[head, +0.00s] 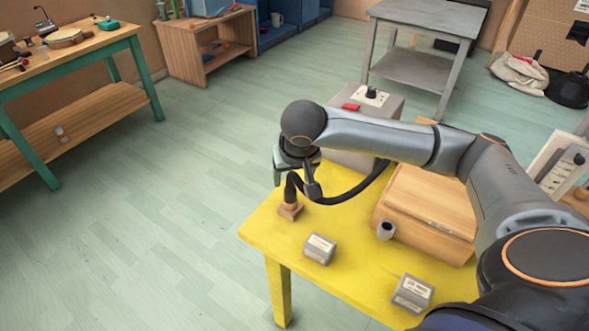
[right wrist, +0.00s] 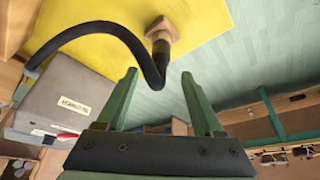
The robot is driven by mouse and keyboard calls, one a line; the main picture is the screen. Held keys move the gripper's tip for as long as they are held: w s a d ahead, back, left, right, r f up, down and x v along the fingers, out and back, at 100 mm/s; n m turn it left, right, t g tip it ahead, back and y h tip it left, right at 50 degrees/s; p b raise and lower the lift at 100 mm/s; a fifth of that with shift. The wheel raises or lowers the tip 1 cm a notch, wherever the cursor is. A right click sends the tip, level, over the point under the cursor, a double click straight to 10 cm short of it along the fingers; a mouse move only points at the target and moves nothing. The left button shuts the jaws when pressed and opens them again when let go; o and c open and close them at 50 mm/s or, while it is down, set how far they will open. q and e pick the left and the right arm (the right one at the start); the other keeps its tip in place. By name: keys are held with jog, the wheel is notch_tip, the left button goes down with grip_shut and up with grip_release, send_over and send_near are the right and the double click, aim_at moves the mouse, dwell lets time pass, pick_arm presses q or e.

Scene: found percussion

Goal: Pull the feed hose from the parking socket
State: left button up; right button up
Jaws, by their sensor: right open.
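The black feed hose (head: 345,197) rises from the brown parking socket (head: 290,211) near the left corner of the yellow table. It bends over and curves right and back behind my arm. In the right wrist view the hose (right wrist: 110,27) runs from a grey box to the brown socket (right wrist: 162,34). My right gripper (head: 293,178) is above the socket, at the upper bend of the hose. Its green fingers (right wrist: 158,74) are spread, with the hose bend showing between their tips. I cannot tell whether they touch it. My left gripper is out of view.
The yellow table (head: 270,232) also bears two small grey blocks (head: 319,249) (head: 412,294), a grey cup (head: 386,230) and a wooden box (head: 425,212). A grey box (right wrist: 75,105) stands behind my arm. The floor to the left is clear.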

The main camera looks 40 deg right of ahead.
aim_at(290, 186)
jog(key=x, duration=0.4)
jog(key=shift+w+f, duration=0.1)
jog(key=shift+f, duration=0.05)
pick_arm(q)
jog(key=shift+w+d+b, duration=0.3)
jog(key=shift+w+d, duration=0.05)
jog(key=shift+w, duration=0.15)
pick_arm(e)
jog(key=shift+w+d+f, duration=0.1)
jog(key=shift+w+f, duration=0.1)
jog(key=shift+f, duration=0.35)
jog(key=shift+c, duration=0.2)
grip_shut()
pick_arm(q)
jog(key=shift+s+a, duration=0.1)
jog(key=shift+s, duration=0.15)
pick_arm(e)
jog(key=shift+r, duration=0.15)
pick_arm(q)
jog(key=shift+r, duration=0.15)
pick_arm(e)
jog(key=shift+r, duration=0.1)
